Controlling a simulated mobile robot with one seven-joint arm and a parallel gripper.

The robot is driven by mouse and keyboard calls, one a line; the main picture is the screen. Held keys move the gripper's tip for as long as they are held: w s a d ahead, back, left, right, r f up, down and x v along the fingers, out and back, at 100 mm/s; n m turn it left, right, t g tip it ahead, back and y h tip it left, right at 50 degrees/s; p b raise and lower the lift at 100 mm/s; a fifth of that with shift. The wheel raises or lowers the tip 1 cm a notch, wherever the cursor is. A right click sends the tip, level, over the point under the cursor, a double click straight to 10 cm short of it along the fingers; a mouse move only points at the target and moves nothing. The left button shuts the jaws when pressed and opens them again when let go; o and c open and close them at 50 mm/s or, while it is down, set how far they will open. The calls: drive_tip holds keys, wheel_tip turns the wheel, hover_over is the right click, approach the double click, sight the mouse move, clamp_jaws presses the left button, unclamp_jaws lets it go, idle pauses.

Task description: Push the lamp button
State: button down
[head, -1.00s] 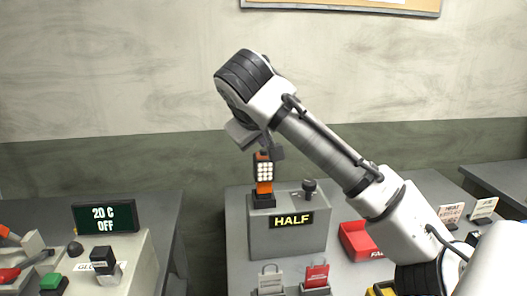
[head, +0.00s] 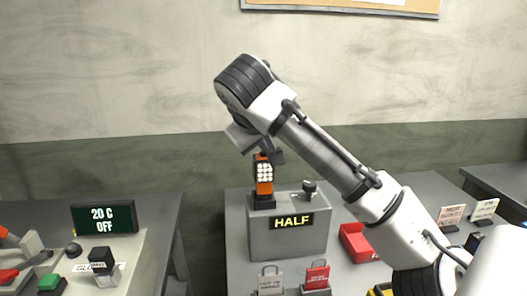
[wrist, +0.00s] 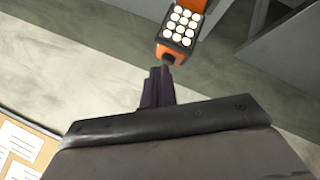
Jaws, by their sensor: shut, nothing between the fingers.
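The orange and black work lamp (head: 264,180), with a grid of white lights on its face, stands upright in a dark holder (head: 263,201) on a grey box. It also shows in the wrist view (wrist: 180,30), where a small dark button (wrist: 168,60) sits on its end. My gripper (head: 266,151) is shut and empty, pointing down just above the lamp's top. In the wrist view, my gripper's closed fingers (wrist: 160,82) are right at the button; I cannot tell whether they touch it.
The grey box (head: 285,238) bears a "HALF" display (head: 293,221) and a dark knob (head: 309,187) to the lamp's right. Padlock-shaped tags (head: 317,274) stand in front. A control panel with a display (head: 104,217) is at left.

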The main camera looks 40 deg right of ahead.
drive_tip(key=shift+r+p, duration=0.7)
drive_tip(key=shift+r, duration=0.2)
wheel_tip(320, 180, up, 6)
drive_tip(key=p, duration=0.4)
drive_tip(key=shift+d, duration=0.1)
